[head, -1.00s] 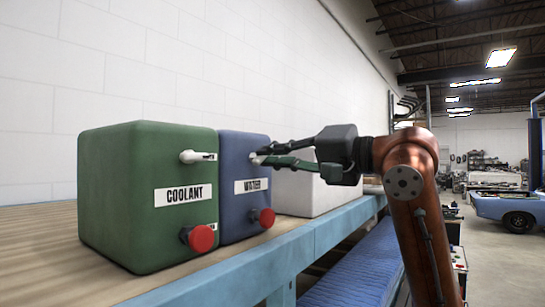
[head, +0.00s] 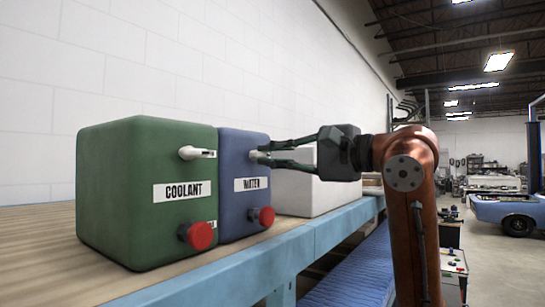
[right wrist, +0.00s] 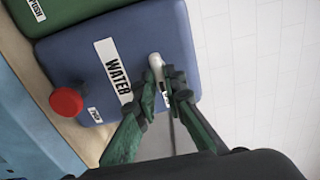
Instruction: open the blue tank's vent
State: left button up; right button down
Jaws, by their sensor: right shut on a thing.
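The blue tank (head: 243,205), labelled WATER, stands beside the green COOLANT tank (head: 130,190). Its white vent lever (right wrist: 155,61) is high on the front face, with a red knob (head: 262,217) lower down. My right gripper (head: 262,157) reaches in from the right, and its fingers are shut on the vent lever. In the right wrist view my right gripper (right wrist: 162,86) has one finger on each side of the lever, covering part of it. My left gripper is not in view.
The green tank has its own white lever (head: 197,153) and red knob (head: 198,236). A plain white block (head: 320,185) stands behind the blue tank. All stand on a wooden top with a blue front edge (head: 240,272), along a white wall.

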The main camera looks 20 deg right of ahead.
dwell(0.3)
jog(key=c, duration=2)
grip_release()
jog(key=shift+s+d, duration=0.1)
jog(key=v, duration=1.1)
jog(key=shift+s+d, duration=0.25)
jog(key=shift+d, duration=0.05)
